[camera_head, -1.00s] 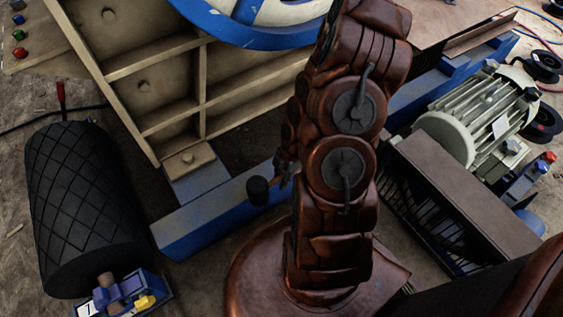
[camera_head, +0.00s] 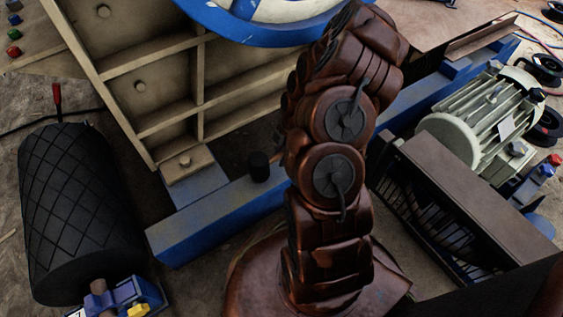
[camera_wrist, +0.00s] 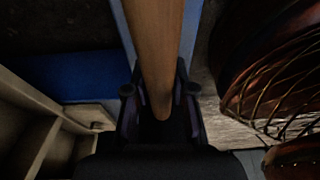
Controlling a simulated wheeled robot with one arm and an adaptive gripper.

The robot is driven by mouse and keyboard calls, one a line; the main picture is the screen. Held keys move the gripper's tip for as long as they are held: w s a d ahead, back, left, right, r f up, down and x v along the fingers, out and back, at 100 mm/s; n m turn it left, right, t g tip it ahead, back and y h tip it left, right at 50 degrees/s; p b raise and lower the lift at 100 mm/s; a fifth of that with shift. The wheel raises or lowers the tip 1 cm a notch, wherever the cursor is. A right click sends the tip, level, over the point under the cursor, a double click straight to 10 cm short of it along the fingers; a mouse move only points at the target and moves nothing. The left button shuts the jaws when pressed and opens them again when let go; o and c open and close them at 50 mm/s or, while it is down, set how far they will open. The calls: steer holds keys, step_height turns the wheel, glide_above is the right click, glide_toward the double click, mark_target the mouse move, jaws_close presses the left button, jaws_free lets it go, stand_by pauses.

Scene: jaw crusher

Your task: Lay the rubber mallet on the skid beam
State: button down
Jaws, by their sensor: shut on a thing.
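The rubber mallet shows its black head (camera_head: 259,166) in the head view, over the blue skid beam (camera_head: 213,220) just left of my arm. I cannot tell whether the head touches the beam or hangs above it. In the wrist view the mallet's wooden handle (camera_wrist: 154,40) runs from the top edge down between the fingers of my gripper (camera_wrist: 160,92), which is shut on it. The blue beam surface (camera_wrist: 75,75) shows left of the handle there. The mallet head is out of the wrist view. My arm mostly hides the gripper in the head view.
The beige ribbed crusher frame (camera_head: 155,90) and blue-rimmed wheel (camera_head: 235,30) stand behind the beam. A black roller (camera_head: 80,210) lies at left. A grey motor (camera_head: 485,120) and a brown-topped housing (camera_head: 475,190) stand right of my arm.

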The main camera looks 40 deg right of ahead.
step_height(320, 180, down, 3)
steer(key=shift+f+b, duration=0.1)
steer(key=shift+b, duration=0.65)
steer(key=c, duration=1)
jaws_free()
steer(key=p+v, duration=0.3)
steer(key=v, duration=0.4)
steer(key=shift+d+r, duration=0.15)
steer(key=shift+r, duration=0.2)
